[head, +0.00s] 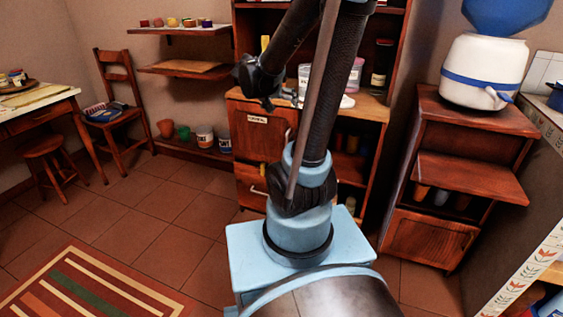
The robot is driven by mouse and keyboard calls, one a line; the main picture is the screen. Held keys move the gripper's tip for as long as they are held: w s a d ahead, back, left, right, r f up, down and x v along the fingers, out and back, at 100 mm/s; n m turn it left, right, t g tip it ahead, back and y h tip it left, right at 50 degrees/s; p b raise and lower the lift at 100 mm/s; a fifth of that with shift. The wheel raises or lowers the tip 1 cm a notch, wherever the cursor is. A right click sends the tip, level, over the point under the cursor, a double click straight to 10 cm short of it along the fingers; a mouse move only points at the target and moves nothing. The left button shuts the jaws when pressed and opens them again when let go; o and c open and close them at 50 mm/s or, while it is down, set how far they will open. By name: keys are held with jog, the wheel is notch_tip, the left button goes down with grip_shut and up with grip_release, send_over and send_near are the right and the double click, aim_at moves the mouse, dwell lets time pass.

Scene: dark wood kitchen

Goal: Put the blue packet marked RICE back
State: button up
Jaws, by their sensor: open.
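A bluish packet-like thing (103,110) lies on the seat of the wooden chair (122,115) at the left. Its marking is too small to read, so I cannot tell if it is the RICE packet. My gripper (279,98) is open at the end of my raised black arm. It appears in front of the wooden cabinet's counter, well to the right of the chair. I see nothing held in it. My arm hides part of the cabinet and its shelves.
The cabinet (262,146) has a labelled drawer and jars on its counter. Wall shelves (182,68) hold small pots, with more pots below. A stool (45,148) and table stand left. A water dispenser (484,70) tops the right cabinet. Tiled floor at left is clear around a striped rug (95,285).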

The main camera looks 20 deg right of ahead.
jog(key=s+a+f+n+g+y, duration=0.1)
jog(key=s+a+f+y, duration=0.1)
jog(key=s, duration=0.6)
jog(key=s+a+f+n+g+y, duration=0.1)
jog(key=s+a+f+n+y, duration=0.1)
jog(key=s, duration=0.6)
jog(key=s+a+f+n+g+y, duration=0.1)
jog(key=s+a+f+g+y, duration=0.1)
jog(key=s, duration=0.7)
notch_tip(320, 180, down, 3)
jog(key=shift+a+r+n+y, duration=0.25)
jog(key=shift+n+y, duration=0.15)
jog(key=shift+y, duration=0.3)
jog(key=shift+w+f, duration=0.1)
jog(key=shift+w, duration=0.05)
